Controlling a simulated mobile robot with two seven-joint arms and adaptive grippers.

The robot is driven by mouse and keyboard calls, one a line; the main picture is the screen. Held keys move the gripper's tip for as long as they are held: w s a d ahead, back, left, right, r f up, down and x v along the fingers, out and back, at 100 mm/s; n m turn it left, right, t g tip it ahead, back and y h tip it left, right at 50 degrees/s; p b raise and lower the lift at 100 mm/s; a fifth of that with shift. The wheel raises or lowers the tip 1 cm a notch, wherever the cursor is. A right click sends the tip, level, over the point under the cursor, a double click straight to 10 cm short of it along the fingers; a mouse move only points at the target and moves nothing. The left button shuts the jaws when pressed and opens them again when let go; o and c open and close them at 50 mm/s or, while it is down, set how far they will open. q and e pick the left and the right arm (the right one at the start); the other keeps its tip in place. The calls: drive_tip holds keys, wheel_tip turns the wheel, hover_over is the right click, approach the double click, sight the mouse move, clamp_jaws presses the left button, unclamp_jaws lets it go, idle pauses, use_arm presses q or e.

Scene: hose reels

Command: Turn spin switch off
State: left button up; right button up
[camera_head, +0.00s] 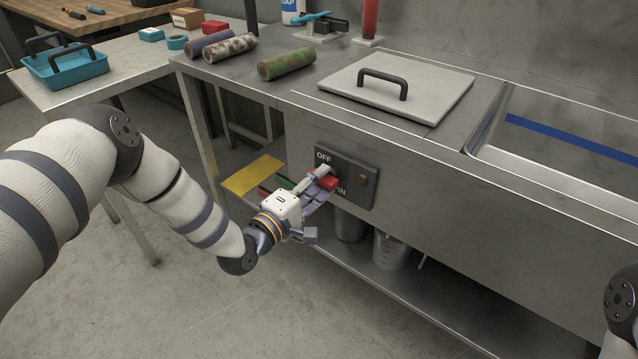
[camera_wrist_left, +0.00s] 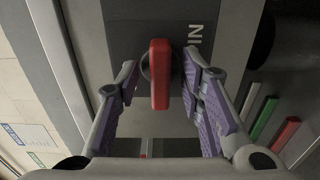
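The spin switch is a red handle (camera_head: 327,181) on a dark panel (camera_head: 351,190) on the front of the steel counter. The panel carries the word OFF and a partly hidden label ending in IN. In the left wrist view the red handle (camera_wrist_left: 160,75) stands between the purple fingers, its long side running along the picture's vertical. My left gripper (camera_head: 317,187) is open around the handle, with a visible gap on each side. The gripper hides part of the switch in the head view. My right gripper is out of view; only part of that arm shows at the right edge.
A grey lid (camera_head: 440,92) with a black handle lies on the counter, left of a sink basin (camera_head: 560,150). Metal containers (camera_head: 391,252) stand on the lower shelf. Open floor lies in front.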

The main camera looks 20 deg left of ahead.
use_arm(q)
clamp_jaws()
drive_tip(key=shift+m, duration=0.3)
drive_tip(key=m, duration=0.4)
drive_tip(key=m+p, duration=0.1)
drive_tip(key=m, duration=0.3)
drive_tip(key=shift+m, duration=0.3)
drive_tip(key=m, duration=0.5)
drive_tip(key=shift+p, duration=0.35)
drive_tip(key=shift+m, duration=1.7)
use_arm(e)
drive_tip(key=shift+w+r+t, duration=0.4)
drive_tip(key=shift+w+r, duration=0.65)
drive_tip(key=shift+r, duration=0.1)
use_arm(q)
drive_tip(key=shift+s+m, duration=0.1)
drive_tip(key=shift+m, duration=0.2)
drive_tip(key=shift+f, duration=0.1)
